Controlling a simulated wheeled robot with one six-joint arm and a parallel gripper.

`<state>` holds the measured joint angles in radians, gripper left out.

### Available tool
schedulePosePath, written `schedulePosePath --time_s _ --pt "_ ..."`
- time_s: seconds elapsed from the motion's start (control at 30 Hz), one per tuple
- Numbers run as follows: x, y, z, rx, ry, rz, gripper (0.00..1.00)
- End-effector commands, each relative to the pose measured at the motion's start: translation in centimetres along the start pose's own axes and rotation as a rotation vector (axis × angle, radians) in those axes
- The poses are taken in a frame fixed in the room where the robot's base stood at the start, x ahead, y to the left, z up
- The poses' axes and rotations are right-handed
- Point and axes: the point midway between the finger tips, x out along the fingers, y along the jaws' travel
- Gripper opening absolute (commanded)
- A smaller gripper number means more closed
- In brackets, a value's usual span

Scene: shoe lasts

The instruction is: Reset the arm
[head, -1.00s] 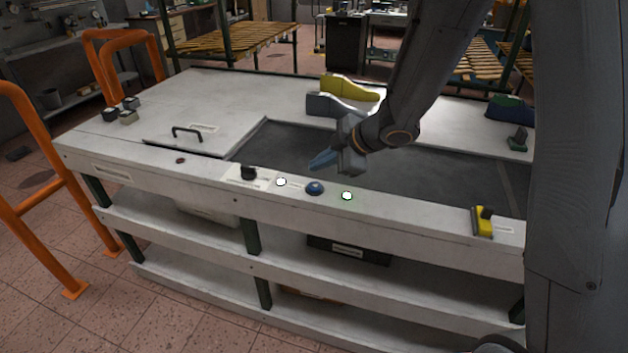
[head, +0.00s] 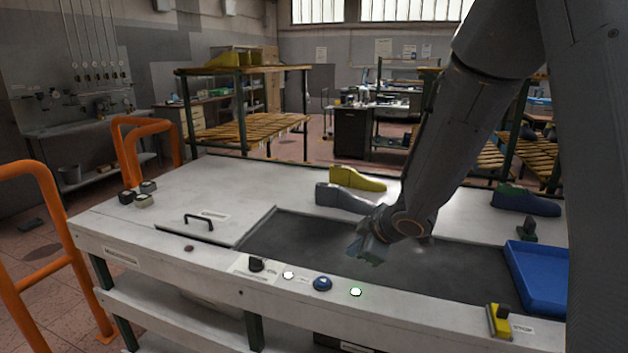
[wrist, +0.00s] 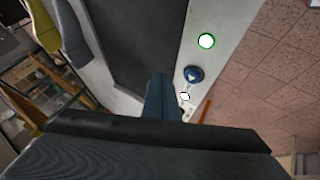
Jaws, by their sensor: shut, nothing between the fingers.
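My gripper (head: 366,254) is shut and empty. It hangs over the dark recessed belt (head: 310,243) of the light grey workbench, behind the front control strip. In the wrist view my closed fingers (wrist: 160,95) point toward the bench front, near a blue button (wrist: 194,74). The blue button (head: 322,284) sits between a white button (head: 288,275) and a green-ringed lit button (head: 356,292) on the strip. The gripper appears apart from all of them.
A yellow last (head: 358,179) and a grey last (head: 343,198) stand behind the belt. A blue-green last (head: 526,201) stands at the back right. A blue tray (head: 540,277) lies at the belt's right end. A yellow switch (head: 500,320) is at front right.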

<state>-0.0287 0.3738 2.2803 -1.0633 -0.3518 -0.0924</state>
Motion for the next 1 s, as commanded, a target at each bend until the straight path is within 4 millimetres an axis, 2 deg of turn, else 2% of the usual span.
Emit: schedulePosePath --time_s 0.07,0.17,0.3,0.4,0.5,0.63,0.73,1.0 --pt "-1.8 0.1 3.0 0.161 -0.114 0.048 0.0" --pt "-4.5 -1.1 6.8 0.384 -0.255 0.084 0.0" --pt "-8.3 -5.4 10.8 0.697 -0.431 0.084 0.0" --pt "-10.7 -9.1 12.3 0.9 -0.528 0.058 0.0" --pt "-12.4 -12.3 12.7 1.056 -0.596 0.023 0.0" --pt "-13.6 -14.8 12.5 1.169 -0.641 -0.013 0.0" --pt "-13.9 -15.6 12.3 1.201 -0.653 -0.025 0.0" --pt "-13.9 -15.6 12.3 1.203 -0.654 -0.025 0.0"
